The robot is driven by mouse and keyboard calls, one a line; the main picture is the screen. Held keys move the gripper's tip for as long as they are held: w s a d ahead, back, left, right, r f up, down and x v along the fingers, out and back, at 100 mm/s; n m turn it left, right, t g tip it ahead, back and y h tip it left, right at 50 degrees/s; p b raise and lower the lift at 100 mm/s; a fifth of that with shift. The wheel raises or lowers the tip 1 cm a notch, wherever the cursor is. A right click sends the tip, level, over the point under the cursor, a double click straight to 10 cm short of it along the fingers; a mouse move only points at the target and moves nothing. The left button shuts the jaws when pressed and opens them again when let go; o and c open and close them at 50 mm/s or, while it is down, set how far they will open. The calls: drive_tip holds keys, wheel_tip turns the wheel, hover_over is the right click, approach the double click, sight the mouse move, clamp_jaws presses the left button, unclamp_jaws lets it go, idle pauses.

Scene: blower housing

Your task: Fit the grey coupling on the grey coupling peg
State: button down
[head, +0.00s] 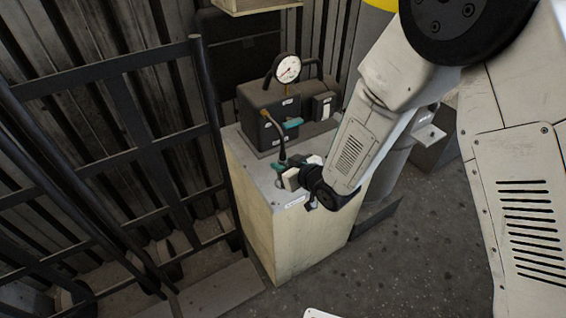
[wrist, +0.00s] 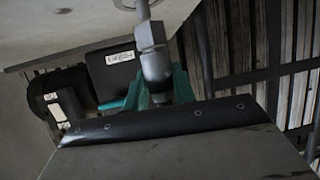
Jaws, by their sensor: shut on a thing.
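The grey coupling (wrist: 153,60), a metal fitting with a hex collar, stands between the two teal fingers of my gripper (wrist: 160,88) in the wrist view. The fingers are shut on it. In the head view my gripper (head: 281,168) is low over the near part of the cabinet top, in front of the dark unit. A dark hose (head: 272,124) runs from the unit's brass fitting down to the gripper.
The dark unit (head: 266,103) with a round gauge (head: 287,68) and a teal lever (head: 292,123) stands behind the gripper. The pale cabinet (head: 258,213) has a white label (head: 295,201) near its front edge. A black metal rack (head: 130,125) stands at left.

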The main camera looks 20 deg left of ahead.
drive_tip(key=shift+f, duration=1.15)
drive_tip(key=c, duration=1.1)
unclamp_jaws()
drive_tip(key=shift+o, duration=0.2)
drive_tip(key=v, duration=0.7)
drive_tip(key=shift+s+d, duration=0.2)
drive_tip(key=shift+d, duration=0.1)
